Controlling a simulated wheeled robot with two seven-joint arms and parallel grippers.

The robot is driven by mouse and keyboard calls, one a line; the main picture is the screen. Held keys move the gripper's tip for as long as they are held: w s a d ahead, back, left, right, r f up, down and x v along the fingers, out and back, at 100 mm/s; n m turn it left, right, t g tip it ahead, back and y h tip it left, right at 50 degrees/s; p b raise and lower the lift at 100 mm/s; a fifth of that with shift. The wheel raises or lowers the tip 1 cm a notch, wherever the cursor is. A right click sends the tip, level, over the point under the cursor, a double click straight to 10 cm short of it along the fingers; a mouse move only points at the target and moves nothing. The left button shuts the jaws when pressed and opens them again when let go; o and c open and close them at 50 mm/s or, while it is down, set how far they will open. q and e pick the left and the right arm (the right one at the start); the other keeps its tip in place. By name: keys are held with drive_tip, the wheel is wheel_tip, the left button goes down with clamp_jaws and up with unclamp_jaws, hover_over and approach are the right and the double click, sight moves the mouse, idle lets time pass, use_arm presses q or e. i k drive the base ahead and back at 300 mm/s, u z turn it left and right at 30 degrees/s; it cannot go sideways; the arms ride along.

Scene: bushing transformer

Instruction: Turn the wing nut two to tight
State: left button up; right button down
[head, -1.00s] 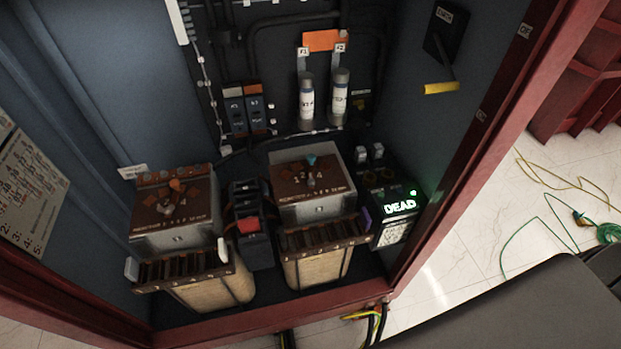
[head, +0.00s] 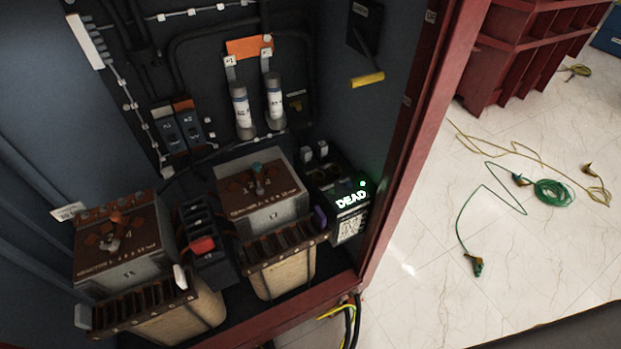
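Two transformer units stand on the cabinet floor in the head view. The left one (head: 119,278) has a brown top plate with an orange-brown knob-like piece (head: 115,221). The right one (head: 283,213) has a brown top plate with a small teal piece (head: 257,168) and a grey, wing-shaped piece (head: 260,186) near its middle. Small numbers are printed on both plates. I cannot tell which piece is wing nut two or how tight it is. Neither of my grippers is in view.
A black box with a lit DEAD sign (head: 351,200) stands right of the units. A red-handled switch (head: 202,245) sits between them. A yellow-handled lever (head: 367,80) is on the right wall. The red cabinet frame (head: 417,120) edges the opening. Green cable (head: 552,193) lies on the floor.

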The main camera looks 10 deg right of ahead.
sight(260, 191)
drive_tip(key=z, duration=1.95)
drive_tip(key=k, duration=0.35)
drive_tip(key=u, duration=1.45)
